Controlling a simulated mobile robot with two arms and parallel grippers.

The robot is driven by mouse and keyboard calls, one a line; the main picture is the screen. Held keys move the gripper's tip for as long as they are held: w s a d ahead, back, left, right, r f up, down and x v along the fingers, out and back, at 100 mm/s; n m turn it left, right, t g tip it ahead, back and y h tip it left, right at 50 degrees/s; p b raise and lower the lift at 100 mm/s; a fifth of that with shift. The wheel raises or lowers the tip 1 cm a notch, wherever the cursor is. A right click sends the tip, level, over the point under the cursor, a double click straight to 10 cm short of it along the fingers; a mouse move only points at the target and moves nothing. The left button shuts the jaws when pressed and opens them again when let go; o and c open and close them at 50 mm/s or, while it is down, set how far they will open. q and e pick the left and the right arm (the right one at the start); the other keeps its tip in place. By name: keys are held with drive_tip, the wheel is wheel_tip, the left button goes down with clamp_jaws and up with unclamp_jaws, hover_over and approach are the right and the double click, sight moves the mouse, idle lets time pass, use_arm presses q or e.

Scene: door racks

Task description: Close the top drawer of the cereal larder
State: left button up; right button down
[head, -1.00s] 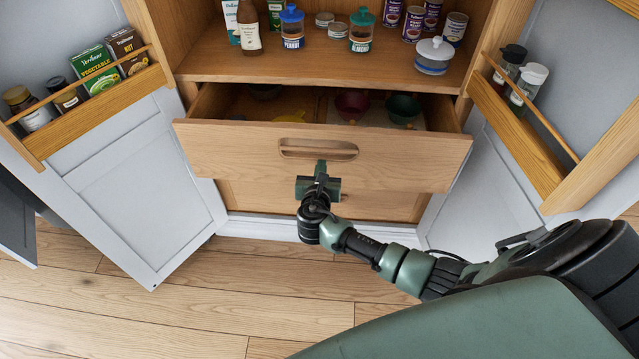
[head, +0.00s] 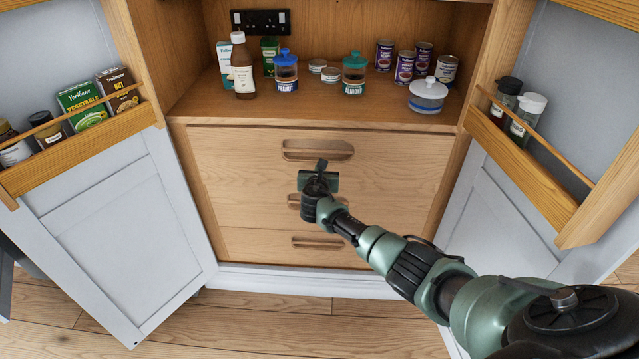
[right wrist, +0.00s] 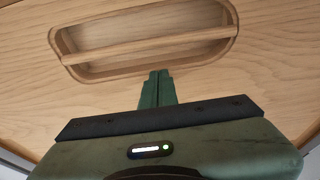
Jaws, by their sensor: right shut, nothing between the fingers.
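The cereal larder (head: 176,100) stands open ahead of me. Its top drawer (head: 400,165) is wooden with a recessed handle (head: 318,150), and its front looks flush with the cabinet. My right gripper (head: 321,165) is shut and empty, in front of the drawer just below the handle. In the right wrist view, the gripper (right wrist: 157,75) points at the drawer front, with the handle slot (right wrist: 150,50) just above its fingertips. Whether the tips touch the wood I cannot tell. My left gripper is not in view.
Lower drawers (head: 240,243) are shut. Open doors with racks flank the larder: the left rack (head: 80,150) holds jars and boxes, the right rack (head: 520,160) holds shakers. Jars, cans and a bottle (head: 242,70) stand on the shelf (head: 200,100). Floor in front (head: 250,330) is clear.

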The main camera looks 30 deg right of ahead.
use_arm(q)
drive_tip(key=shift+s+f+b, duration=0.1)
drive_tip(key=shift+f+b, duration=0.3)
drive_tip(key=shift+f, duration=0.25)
use_arm(e)
drive_tip(key=shift+w+d+r, duration=0.3)
drive_tip(key=shift+w+d, duration=0.2)
drive_tip(key=shift+w, duration=0.2)
